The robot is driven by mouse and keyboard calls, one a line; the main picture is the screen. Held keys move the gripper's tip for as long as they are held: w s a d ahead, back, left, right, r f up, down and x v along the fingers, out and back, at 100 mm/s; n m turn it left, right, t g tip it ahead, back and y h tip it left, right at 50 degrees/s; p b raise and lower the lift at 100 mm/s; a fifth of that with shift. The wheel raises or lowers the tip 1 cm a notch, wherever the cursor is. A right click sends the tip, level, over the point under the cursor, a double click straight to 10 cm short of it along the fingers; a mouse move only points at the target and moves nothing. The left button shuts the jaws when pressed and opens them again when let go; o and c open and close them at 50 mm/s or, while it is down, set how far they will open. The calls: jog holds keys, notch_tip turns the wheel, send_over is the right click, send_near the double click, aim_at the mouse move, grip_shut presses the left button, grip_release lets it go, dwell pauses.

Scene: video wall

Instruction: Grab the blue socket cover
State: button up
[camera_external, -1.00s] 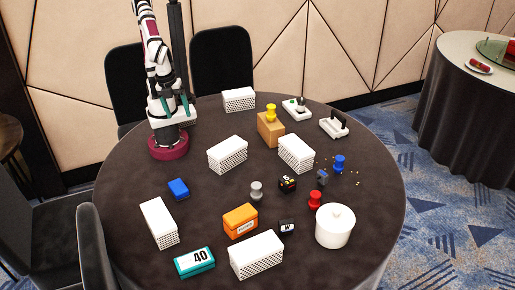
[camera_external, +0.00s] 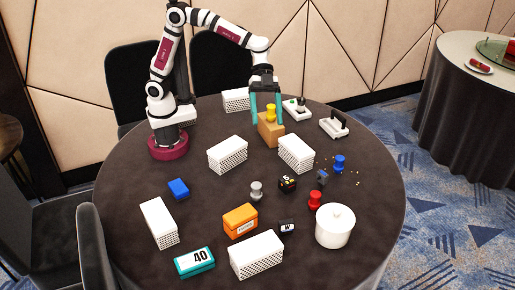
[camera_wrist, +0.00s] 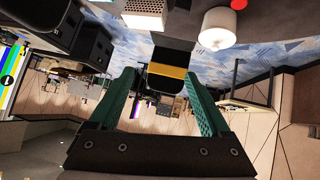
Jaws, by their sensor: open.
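A small blue box-shaped piece (camera_external: 178,189) lies on the left part of the round table in the external view. A small dark blue piece (camera_external: 321,177) stands at the right, near a blue pin-shaped piece (camera_external: 339,164). I cannot tell for sure which of these is the socket cover. My gripper (camera_external: 267,119) is open over the back of the table, its teal fingers around or in front of a yellow pin (camera_external: 271,112) on a tan block (camera_external: 270,131). In the wrist view, my gripper (camera_wrist: 163,75) is open with nothing held between its fingers.
Several white perforated boxes (camera_external: 227,155) stand around the dark table (camera_external: 205,210). An orange box (camera_external: 240,221), a teal box (camera_external: 194,262), a red pin (camera_external: 315,199) and a white lidded pot (camera_external: 335,227) stand nearer the front. Table room between the blue box and the orange box is clear.

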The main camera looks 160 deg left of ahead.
jog(key=s+a+f+n+t+y, duration=0.1)
jog(key=s+a+f+n+y, duration=0.15)
jog(key=a, duration=0.65)
jog(key=s+a+f+n+t+y, duration=0.1)
jog(key=s+a+y, duration=0.2)
jog(key=a, duration=0.7)
jog(key=s+a+f+n+t+y, duration=0.1)
jog(key=s+a+f+n+y, duration=0.15)
jog(key=a, duration=0.65)
jog(key=m, duration=0.1)
send_near(338, 157)
jog(key=a, duration=0.1)
jog(key=shift+h, duration=0.3)
jog(key=x, duration=0.8)
jog(key=shift+w, duration=0.15)
jog(key=shift+d, duration=0.1)
grip_shut()
